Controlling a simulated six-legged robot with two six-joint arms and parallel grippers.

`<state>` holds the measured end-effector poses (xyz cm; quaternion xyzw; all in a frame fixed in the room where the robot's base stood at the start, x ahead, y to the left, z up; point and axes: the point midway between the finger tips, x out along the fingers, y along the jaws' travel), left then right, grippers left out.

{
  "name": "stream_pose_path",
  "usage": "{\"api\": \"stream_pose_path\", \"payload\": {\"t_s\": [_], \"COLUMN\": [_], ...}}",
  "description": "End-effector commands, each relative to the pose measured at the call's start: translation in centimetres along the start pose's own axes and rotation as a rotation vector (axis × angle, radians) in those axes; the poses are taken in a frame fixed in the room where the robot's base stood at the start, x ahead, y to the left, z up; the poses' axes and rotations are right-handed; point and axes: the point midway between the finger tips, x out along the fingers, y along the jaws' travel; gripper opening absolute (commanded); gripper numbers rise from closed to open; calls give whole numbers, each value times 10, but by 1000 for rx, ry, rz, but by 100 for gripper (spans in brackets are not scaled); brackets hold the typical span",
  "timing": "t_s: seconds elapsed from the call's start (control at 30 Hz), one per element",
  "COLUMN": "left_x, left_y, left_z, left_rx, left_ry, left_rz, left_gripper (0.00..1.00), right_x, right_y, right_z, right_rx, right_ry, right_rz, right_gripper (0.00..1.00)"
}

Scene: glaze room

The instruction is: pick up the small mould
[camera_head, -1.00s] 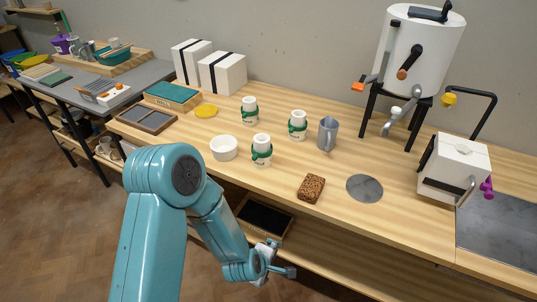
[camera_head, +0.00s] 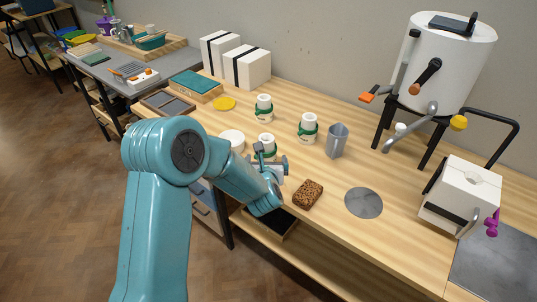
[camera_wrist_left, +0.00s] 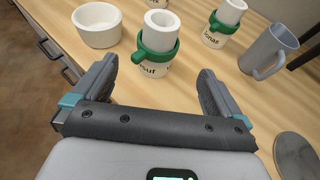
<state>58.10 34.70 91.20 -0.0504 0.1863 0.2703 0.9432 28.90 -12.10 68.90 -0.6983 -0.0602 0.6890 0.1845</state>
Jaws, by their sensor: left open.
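Three white moulds with green bands stand upright on the wooden table: one at the back left (camera_head: 264,105), one to the right (camera_head: 308,126), and a front one (camera_head: 266,143). I cannot tell by size or label which is the small one. My left gripper (camera_head: 271,160) is open and empty at the table's front edge, just in front of the front mould and partly covering it. In the left wrist view the front mould (camera_wrist_left: 158,48) is ahead of the open fingers (camera_wrist_left: 158,75), apart from them; the right mould (camera_wrist_left: 224,24) is behind it. My right gripper is not in view.
A white bowl (camera_head: 232,139) is left of the front mould. A grey jug (camera_head: 337,141) stands right of the moulds. A brown sponge-like block (camera_head: 308,194) and grey disc (camera_head: 364,203) lie in front. A white kiln-like drum (camera_head: 447,60) stands at the back right.

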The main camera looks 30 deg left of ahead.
Motion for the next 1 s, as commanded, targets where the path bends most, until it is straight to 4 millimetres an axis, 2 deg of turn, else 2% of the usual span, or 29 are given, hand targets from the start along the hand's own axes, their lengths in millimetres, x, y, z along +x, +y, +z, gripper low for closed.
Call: {"api": "stream_pose_path", "payload": {"t_s": [0.1,0.23,0.47,0.63,0.73,1.0], "left_x": [29,52,70,95,108,116], "left_y": [3,3,1,1,0,-1], "left_z": [1,0,2,4,3,1], "left_rx": [0,1,3,3,2,3], "left_ry": [3,3,2,2,2,3], "left_rz": [3,2,1,2,2,0], "left_gripper": [100,100,100,100,100,100], "right_x": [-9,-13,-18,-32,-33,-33], "right_y": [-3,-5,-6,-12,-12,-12], "right_z": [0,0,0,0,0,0], "right_rx": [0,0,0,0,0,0], "right_ry": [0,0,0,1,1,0], "right_rz": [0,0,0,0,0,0], "right_gripper": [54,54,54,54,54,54]}}
